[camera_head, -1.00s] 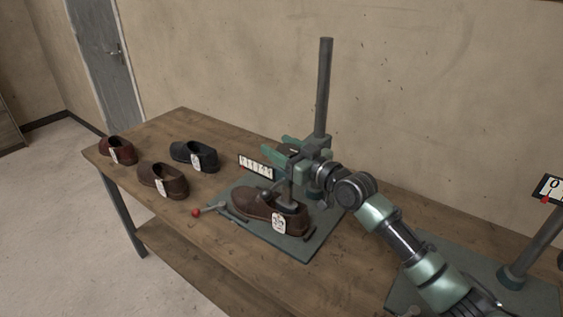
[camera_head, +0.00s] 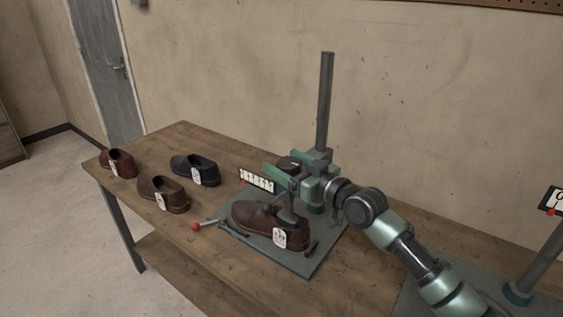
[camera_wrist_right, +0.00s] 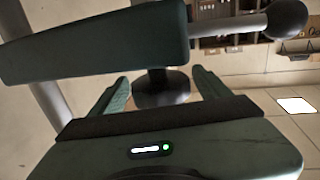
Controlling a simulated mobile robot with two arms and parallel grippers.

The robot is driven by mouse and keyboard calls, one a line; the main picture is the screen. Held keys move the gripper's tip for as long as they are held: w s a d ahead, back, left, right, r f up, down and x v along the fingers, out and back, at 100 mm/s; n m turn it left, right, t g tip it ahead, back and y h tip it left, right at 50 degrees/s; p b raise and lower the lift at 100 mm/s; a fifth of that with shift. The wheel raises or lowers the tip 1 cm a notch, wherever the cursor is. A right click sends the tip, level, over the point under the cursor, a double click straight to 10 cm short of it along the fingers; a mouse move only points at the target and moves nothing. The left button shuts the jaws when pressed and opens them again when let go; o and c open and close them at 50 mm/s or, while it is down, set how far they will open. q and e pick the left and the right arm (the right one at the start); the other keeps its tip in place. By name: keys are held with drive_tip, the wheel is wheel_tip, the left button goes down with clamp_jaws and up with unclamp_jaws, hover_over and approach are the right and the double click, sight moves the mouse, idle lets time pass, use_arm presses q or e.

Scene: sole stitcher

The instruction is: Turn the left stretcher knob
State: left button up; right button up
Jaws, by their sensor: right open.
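The left stretcher stands on the bench on a grey base plate (camera_head: 300,263), with a tall dark post (camera_head: 324,100). A brown shoe (camera_head: 252,216) with a white tag is on it. My right gripper (camera_head: 292,168) is open at the stretcher's upper part, in front of the post. In the right wrist view, a dark round knob (camera_wrist_right: 162,88) sits between the two green fingers (camera_wrist_right: 160,95), with no clear contact visible. In the head view the knob (camera_head: 287,162) is partly hidden by the gripper. My left gripper is not in view.
A white scale strip (camera_head: 257,180) and a red-ball lever (camera_head: 196,226) are at the stretcher's left. Three loose shoes, including a black one (camera_head: 195,170), lie farther left. A second stretcher post (camera_head: 538,262) stands at the right. A ball-ended rod (camera_wrist_right: 287,18) shows in the wrist view.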

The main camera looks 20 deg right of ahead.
sight(298, 170)
drive_tip(key=b+v, duration=0.1)
drive_tip(key=v, duration=0.5)
drive_tip(key=shift+s, duration=0.15)
drive_tip(key=shift+f, duration=0.1)
